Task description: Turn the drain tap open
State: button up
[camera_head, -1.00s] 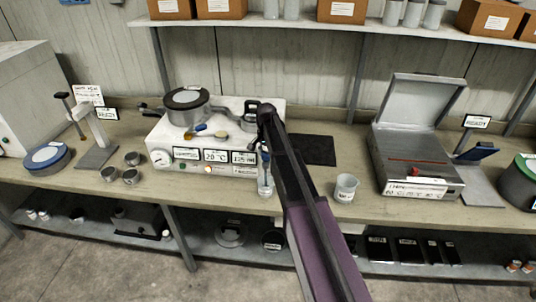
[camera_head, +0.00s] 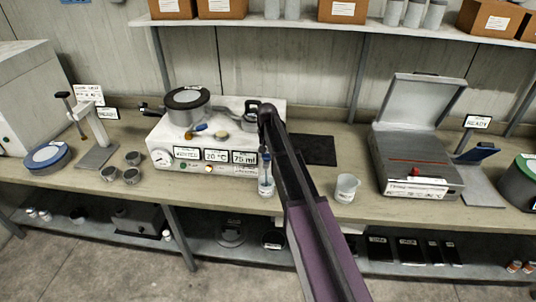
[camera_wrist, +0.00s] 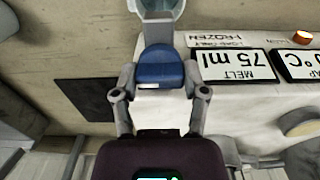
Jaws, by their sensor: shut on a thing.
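The drain tap shows in the wrist view as a blue handle (camera_wrist: 161,66) on the end of the white machine (camera_wrist: 235,105). My gripper (camera_wrist: 160,72) is shut on this blue handle, with one finger on each side. In the head view my gripper (camera_head: 266,150) is at the right end of the white machine (camera_head: 228,176), and my arm hides much of that end. A clear beaker (camera_head: 266,188) stands below the tap at the bench front; it also shows at the top of the wrist view (camera_wrist: 160,8). The melt display (camera_wrist: 229,66) reads 75 ml.
A second blue-handled lever (camera_head: 197,128) lies on the machine's top, beside a dark round vessel (camera_head: 187,97). Another empty beaker (camera_head: 346,187) stands right of my arm. A black mat (camera_head: 318,150) lies behind it. An open-lidded case (camera_head: 415,165) is further right.

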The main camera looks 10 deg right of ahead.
jog(key=shift+s, duration=0.2)
jog(key=o, duration=1.2)
jog(key=shift+r, duration=0.1)
jog(key=shift+c, duration=0.2)
jog(key=shift+w, duration=0.1)
jog(key=s+n, duration=0.3)
jog(key=s, duration=2.5)
jog(key=shift+s+d+f, duration=0.2)
jog(key=shift+s+d, duration=0.05)
jog(key=shift+s, duration=0.1)
